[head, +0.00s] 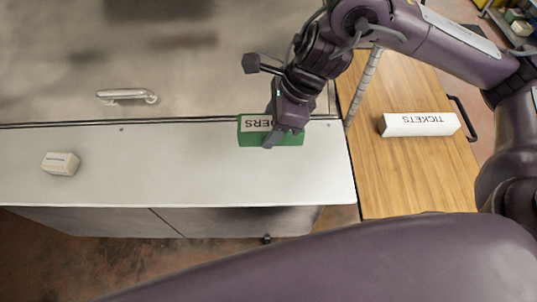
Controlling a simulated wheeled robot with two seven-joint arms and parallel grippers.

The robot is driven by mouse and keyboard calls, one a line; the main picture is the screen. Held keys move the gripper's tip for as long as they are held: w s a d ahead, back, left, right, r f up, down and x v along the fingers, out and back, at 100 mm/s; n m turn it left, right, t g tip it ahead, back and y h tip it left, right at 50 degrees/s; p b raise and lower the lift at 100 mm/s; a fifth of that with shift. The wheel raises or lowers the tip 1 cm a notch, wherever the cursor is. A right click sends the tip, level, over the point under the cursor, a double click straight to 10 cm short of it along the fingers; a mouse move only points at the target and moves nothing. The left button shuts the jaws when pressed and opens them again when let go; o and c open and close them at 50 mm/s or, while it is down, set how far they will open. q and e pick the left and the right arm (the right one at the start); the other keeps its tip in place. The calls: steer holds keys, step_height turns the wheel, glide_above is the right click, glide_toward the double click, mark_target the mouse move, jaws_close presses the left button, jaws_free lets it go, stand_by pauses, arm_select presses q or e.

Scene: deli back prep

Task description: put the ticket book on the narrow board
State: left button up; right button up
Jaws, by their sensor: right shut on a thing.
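A green block (257,138) with a white label ending in "DERS" is at the right part of the pale counter, by its back edge. My right gripper (287,136) comes down over its right part, shut on it and hiding the rest of the label. I cannot tell if the block touches the counter. A long white block marked "TICKETS" (420,125) lies on the wooden surface (405,180) at the right. It is the only thing seen marked as tickets. I cannot tell which surface is the narrow board. My left gripper is not in view.
The pale counter (190,165) is mostly clear. A small cream block (61,164) with fine print sits at its left. A metal handle (127,96) is on the grey surface behind. A dark handle (464,118) stands off the wooden surface's right edge.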

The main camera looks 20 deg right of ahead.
steer(key=b, duration=0.1)
glide_above(265, 165)
steer(key=d, duration=0.1)
steer(key=f, duration=0.8)
steer(key=shift+s+d+f, duration=0.2)
steer(key=shift+s+f, duration=0.05)
steer(key=shift+f+b, duration=0.35)
steer(key=shift+f, duration=0.5)
step_height(265, 165, down, 3)
steer(key=shift+r, duration=0.15)
steer(key=shift+f, duration=0.2)
steer(key=o, duration=1)
steer(key=shift+r, duration=0.15)
